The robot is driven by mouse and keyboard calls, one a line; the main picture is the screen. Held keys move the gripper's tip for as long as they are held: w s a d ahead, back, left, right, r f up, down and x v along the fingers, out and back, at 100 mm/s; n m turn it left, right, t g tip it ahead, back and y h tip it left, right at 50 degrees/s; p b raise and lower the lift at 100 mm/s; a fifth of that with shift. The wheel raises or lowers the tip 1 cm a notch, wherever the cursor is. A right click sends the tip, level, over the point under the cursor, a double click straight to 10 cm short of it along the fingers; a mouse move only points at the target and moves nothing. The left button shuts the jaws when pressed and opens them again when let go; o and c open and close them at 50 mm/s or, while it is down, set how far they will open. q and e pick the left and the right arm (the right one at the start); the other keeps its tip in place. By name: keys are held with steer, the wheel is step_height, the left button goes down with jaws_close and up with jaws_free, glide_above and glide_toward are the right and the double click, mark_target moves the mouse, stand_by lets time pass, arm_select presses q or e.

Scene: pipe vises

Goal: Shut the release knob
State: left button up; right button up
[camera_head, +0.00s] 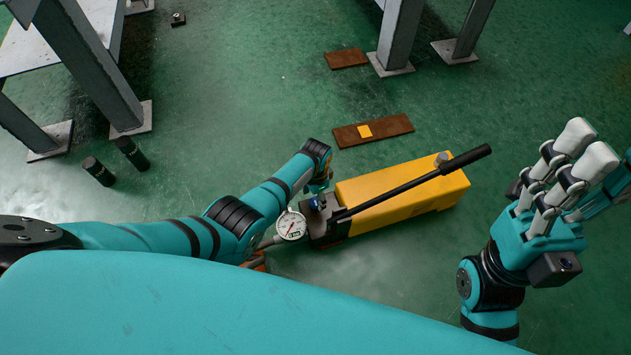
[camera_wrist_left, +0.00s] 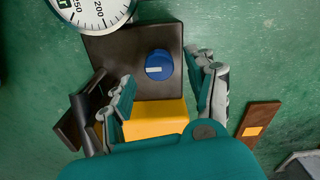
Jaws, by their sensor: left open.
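The blue release knob (camera_wrist_left: 159,65) with a white mark sits on the dark block (camera_wrist_left: 110,50) at the end of a yellow hand pump (camera_head: 400,200). The knob also shows small in the head view (camera_head: 315,203). My left gripper (camera_wrist_left: 168,84) is open above the block, with its fingers on either side of the knob and apart from it in the wrist view. In the head view, its wrist hides much of it. My right gripper (camera_head: 588,148) is raised at the right, well away from the pump, and seems to hold nothing.
A pressure gauge (camera_head: 291,225) stands beside the block. The pump's long black lever (camera_head: 420,180) runs along its top. Rusty plates (camera_head: 373,130) lie on the green floor behind it. Steel stand legs (camera_head: 398,35) and dark cylinders (camera_head: 131,153) are farther off.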

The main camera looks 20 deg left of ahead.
mark_target(316, 201)
arm_select(q)
step_height(316, 201, up, 10)
steer(key=shift+f, duration=0.25)
stand_by(0.6)
